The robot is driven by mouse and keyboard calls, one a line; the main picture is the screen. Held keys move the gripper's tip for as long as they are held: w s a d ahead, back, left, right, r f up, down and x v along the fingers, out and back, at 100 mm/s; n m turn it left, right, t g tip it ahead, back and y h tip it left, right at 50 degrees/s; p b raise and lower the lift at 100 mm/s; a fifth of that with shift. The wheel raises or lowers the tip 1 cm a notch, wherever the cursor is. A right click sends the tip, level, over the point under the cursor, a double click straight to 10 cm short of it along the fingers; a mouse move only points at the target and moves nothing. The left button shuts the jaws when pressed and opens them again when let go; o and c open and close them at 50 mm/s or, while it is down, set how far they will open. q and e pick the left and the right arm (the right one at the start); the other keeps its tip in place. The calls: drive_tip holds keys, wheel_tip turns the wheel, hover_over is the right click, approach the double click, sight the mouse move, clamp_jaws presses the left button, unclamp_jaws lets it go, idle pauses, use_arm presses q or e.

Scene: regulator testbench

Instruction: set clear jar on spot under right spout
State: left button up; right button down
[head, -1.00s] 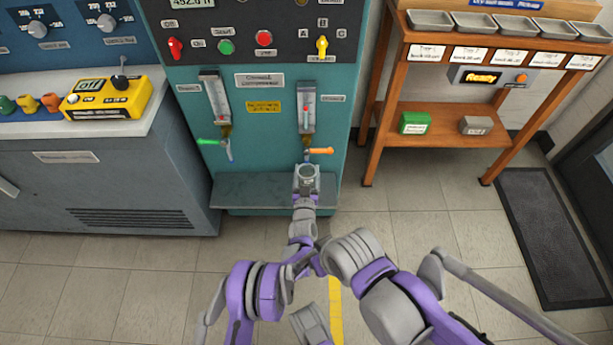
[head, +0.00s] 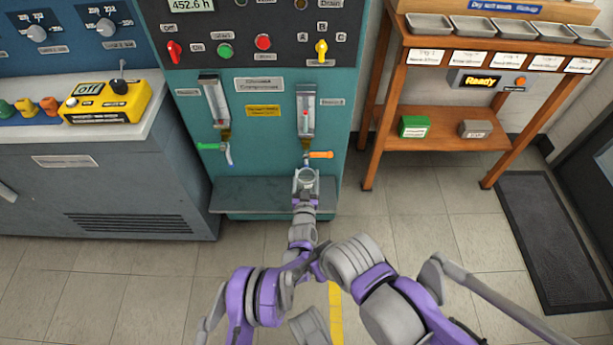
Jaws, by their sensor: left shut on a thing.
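The clear jar (head: 306,175) is at the right end of the grey shelf (head: 250,193), just below the right spout (head: 306,160) with the orange handle. My left gripper (head: 305,189) is shut on the jar from the front. The jar and gripper cover that part of the shelf, so the spot is hidden. I cannot tell whether the jar touches the shelf. The left spout (head: 229,157) with the green handle has nothing under it. My right gripper cannot be made out.
The teal machine panel (head: 265,140) rises behind the shelf. A grey cabinet (head: 120,185) stands close on the left. A wooden rack (head: 445,142) with metal trays stands on the right. The shelf's left and middle are clear.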

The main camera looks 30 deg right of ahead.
use_arm(q)
drive_tip(key=shift+f, duration=0.1)
drive_tip(key=o, duration=1.4)
drive_tip(key=shift+c, duration=0.2)
drive_tip(key=p+v, duration=0.2)
drive_tip(key=v, duration=0.9)
